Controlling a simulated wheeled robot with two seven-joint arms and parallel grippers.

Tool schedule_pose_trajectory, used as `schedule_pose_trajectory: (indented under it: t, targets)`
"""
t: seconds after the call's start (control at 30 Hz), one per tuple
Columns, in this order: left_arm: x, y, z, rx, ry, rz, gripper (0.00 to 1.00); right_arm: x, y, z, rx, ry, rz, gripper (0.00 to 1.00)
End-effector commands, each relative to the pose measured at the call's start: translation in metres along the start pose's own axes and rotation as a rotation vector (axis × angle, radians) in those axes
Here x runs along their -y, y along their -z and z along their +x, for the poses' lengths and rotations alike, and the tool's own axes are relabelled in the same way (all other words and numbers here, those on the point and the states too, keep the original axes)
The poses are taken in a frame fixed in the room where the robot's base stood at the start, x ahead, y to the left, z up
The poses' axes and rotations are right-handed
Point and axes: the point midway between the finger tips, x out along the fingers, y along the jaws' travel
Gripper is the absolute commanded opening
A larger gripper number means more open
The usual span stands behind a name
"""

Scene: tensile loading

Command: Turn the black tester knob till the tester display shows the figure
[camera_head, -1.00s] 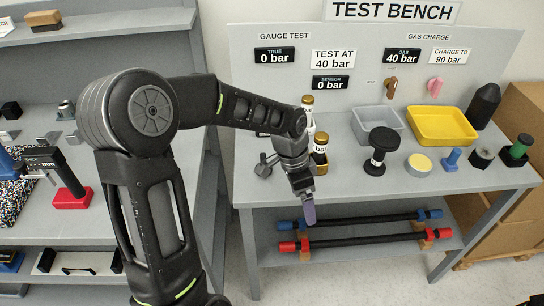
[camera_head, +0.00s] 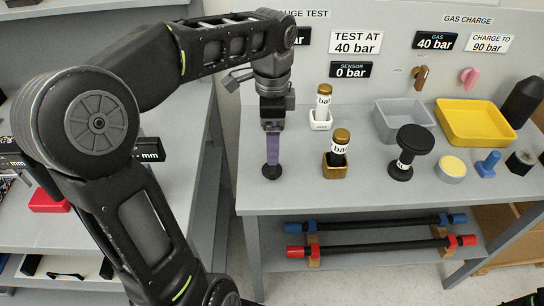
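My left arm reaches across the picture to the bench. The purple fingers of my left gripper (camera_head: 272,152) point down at its front left. A small dark round piece, apparently the black tester knob (camera_head: 272,172), shows right at their tips. The fingers overlap in this view, so their gap and any grip on the knob are hidden. The true-pressure display (camera_head: 302,36) is mostly behind my arm; only the end of "bar" shows. The sensor display (camera_head: 351,70) reads 0 bar. The sign (camera_head: 355,42) says TEST AT 40 bar. My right gripper is out of view.
Right of my gripper stand a white-holder vial (camera_head: 323,103) and a gold-capped vial (camera_head: 340,146). Further right are a black spool-like piece (camera_head: 410,150), a grey tray (camera_head: 380,122) and a yellow tray (camera_head: 450,125). Rods (camera_head: 380,246) lie on the lower shelf.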

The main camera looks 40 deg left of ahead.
Motion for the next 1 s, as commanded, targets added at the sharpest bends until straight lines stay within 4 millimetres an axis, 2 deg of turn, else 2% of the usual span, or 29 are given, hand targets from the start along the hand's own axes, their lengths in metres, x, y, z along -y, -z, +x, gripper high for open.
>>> schedule_pose_trajectory:
  t: [0.23,0.6,0.73,1.0]
  targets:
    - [0.000,0.000,0.016,0.001,-0.003,-0.001,0.91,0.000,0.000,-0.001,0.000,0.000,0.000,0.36]
    - [0.000,0.000,0.070,0.000,-0.003,0.000,0.91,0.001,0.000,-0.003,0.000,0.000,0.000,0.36]
    - [0.000,0.000,0.078,-0.001,-0.001,0.000,0.91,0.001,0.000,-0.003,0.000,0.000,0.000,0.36]
    - [0.000,0.000,0.079,-0.002,0.000,0.000,0.90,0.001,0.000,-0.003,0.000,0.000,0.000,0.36]
